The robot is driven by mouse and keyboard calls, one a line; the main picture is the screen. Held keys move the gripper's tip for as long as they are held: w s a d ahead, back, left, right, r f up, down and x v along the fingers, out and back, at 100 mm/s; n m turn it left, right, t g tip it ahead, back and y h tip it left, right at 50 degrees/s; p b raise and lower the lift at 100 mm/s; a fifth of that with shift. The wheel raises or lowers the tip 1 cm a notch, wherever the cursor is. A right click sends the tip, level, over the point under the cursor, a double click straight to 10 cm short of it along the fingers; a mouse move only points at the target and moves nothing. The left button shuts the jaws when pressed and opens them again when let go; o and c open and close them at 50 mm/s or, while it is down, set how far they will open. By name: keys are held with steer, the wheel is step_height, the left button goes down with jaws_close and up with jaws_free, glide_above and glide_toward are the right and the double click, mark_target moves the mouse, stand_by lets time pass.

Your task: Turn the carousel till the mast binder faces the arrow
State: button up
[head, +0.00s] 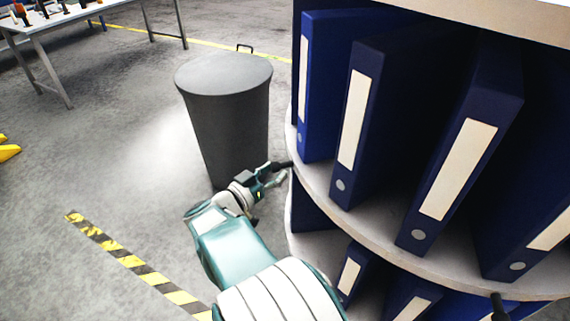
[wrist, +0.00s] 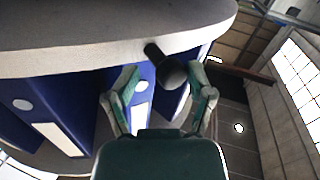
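The carousel's round pale shelf (head: 375,228) fills the right of the head view, with several blue binders standing on it, such as one at the left (head: 321,85). Their spine labels look blank, so I cannot tell which is the mast binder. No arrow shows. A black knob (wrist: 172,72) sticks out from the shelf rim in the wrist view. My gripper (wrist: 164,78) is open, with one finger on each side of the knob; the right finger is close to it, contact unclear. In the head view my gripper (head: 279,174) is at the shelf's left edge.
A dark grey bin (head: 228,120) stands just behind my gripper, left of the carousel. A second black knob (head: 499,306) is on the rim at lower right. A table (head: 80,14) is at the back left. Striped floor tape (head: 130,261) lies at left; the floor there is clear.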

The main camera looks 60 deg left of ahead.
steer(key=v, duration=0.7)
steer(key=shift+s, duration=0.4)
steer(key=shift+d, duration=0.15)
